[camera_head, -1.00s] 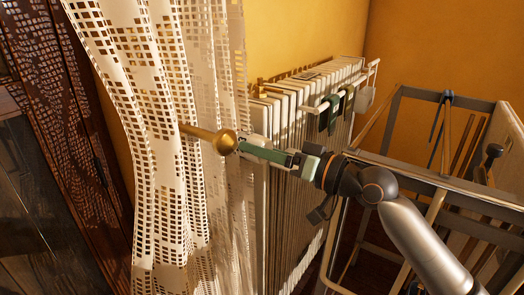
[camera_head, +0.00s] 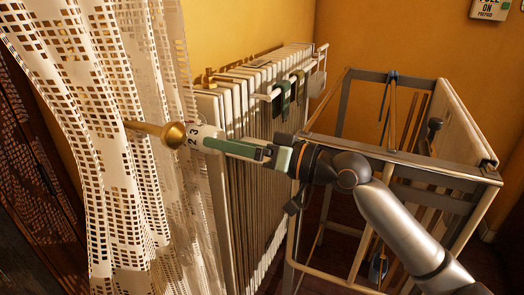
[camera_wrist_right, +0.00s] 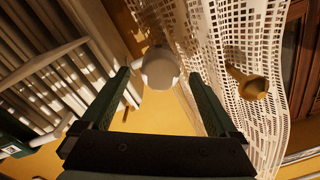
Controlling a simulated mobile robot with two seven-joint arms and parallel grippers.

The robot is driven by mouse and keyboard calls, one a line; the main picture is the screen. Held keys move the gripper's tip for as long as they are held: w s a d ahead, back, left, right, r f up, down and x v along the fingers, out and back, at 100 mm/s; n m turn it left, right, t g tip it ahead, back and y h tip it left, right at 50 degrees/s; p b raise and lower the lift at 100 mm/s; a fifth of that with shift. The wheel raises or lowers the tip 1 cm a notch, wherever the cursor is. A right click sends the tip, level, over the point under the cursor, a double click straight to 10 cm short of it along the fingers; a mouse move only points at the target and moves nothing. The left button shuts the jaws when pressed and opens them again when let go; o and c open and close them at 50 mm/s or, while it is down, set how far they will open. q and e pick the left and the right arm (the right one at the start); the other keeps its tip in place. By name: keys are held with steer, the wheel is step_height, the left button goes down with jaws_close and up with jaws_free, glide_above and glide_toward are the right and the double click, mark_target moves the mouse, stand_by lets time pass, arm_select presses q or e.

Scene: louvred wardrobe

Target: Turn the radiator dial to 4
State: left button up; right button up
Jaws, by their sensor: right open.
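The white radiator dial (camera_head: 201,136) sits at the near upper end of the white radiator (camera_head: 214,165), with the figures 2 and 3 readable on its side in the head view. Its pointer mark cannot be made out. My right gripper (camera_head: 212,143) reaches it from the right and hides part of it. In the right wrist view the dial (camera_wrist_right: 160,68) shows between the tips of my open right gripper (camera_wrist_right: 160,85), with gaps on both sides. Whether a finger touches it is unclear. My left gripper is not in view.
A brass knob on a rod (camera_head: 173,135) stands close left of the dial, beside a pierced lace curtain (camera_head: 100,130). Dark green clips (camera_head: 282,97) hang on a rail over the radiator. A metal-framed rack (camera_head: 400,155) stands right, near my arm.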

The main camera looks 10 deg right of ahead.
steer(key=v, duration=0.9)
steer(key=shift+b, duration=0.45)
steer(key=shift+s, duration=0.1)
